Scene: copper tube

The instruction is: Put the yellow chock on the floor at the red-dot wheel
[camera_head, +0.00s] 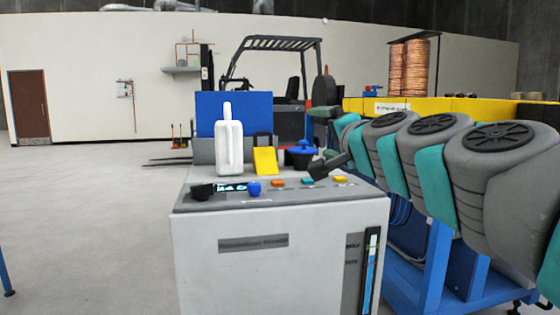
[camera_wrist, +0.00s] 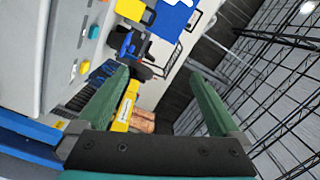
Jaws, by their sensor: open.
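The yellow chock (camera_head: 265,161) stands on top of the light grey machine cabinet (camera_head: 280,262), between a white jug-like container and a dark pot with a blue lid. In the wrist view the yellow chock (camera_wrist: 130,9) shows at the top edge, partly cut off. My gripper (camera_wrist: 158,76) has its two green fingers wide apart with nothing held between them; the chock lies beyond and to the left of them in that view. A forklift (camera_head: 285,120) stands behind the cabinet. Its wheels are largely hidden, and I cannot make out a red dot.
The white container (camera_head: 229,143) stands left of the chock, and the blue-lidded pot (camera_head: 301,153) stands right of it. Knobs and buttons line the cabinet's front edge. Copper coils (camera_head: 409,68) stand at the back right. A wire rack (camera_wrist: 275,75) fills the wrist view's right. Open floor (camera_head: 80,220) lies left.

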